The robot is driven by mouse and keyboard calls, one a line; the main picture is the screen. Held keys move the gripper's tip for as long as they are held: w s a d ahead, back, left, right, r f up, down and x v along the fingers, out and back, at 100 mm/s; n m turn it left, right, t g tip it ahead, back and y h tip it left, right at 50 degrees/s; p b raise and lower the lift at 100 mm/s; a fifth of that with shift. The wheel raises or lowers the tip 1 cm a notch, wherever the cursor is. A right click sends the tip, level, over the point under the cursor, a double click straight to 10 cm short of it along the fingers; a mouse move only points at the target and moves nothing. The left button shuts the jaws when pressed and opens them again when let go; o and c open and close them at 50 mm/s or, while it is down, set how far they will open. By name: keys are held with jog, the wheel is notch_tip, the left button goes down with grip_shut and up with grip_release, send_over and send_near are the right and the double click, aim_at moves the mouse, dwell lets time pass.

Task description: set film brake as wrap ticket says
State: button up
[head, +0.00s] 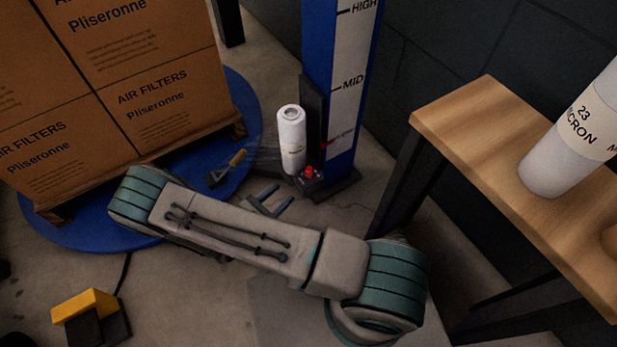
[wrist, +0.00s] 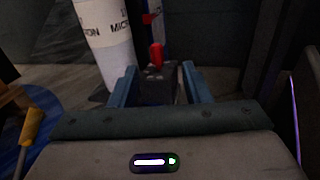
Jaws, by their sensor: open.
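The wrapper column (head: 333,90) is blue with a white scale marked HIGH and MID; a red pointer (head: 325,143) covers part of a lower mark. A white film roll (head: 291,140) stands upright beside its foot; its label is partly cut off in the wrist view (wrist: 107,45). A red lever or knob (head: 309,172) sits on a small dark block; in the wrist view the red lever (wrist: 156,55) stands up from the block (wrist: 157,84). My gripper (head: 281,196) is open, its blue fingers short of the block, one to each side in the wrist view. I see no readable wrap ticket.
Boxes of air filters (head: 150,100) stand on a pallet on a blue turntable (head: 75,235). A yellow-handled tool (head: 237,158) lies near its edge. A wooden bench (head: 500,150) at right holds a 23 micron roll (head: 555,165). A yellow-and-black object (head: 88,305) sits on the floor.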

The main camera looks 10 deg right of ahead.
aim_at(306, 172)
jog(key=shift+n+t, duration=0.5)
jog(key=b+x, duration=0.1)
jog(key=x, duration=0.3)
jog(key=f+b+x, duration=0.1)
jog(key=b+x, duration=0.1)
jog(key=x, duration=0.3)
jog(key=f+b+x, duration=0.1)
jog(key=x, duration=0.3)
jog(key=shift+w+d+f+b, duration=0.1)
jog(key=shift+w+b, duration=0.2)
jog(key=shift+b, duration=0.1)
grip_shut()
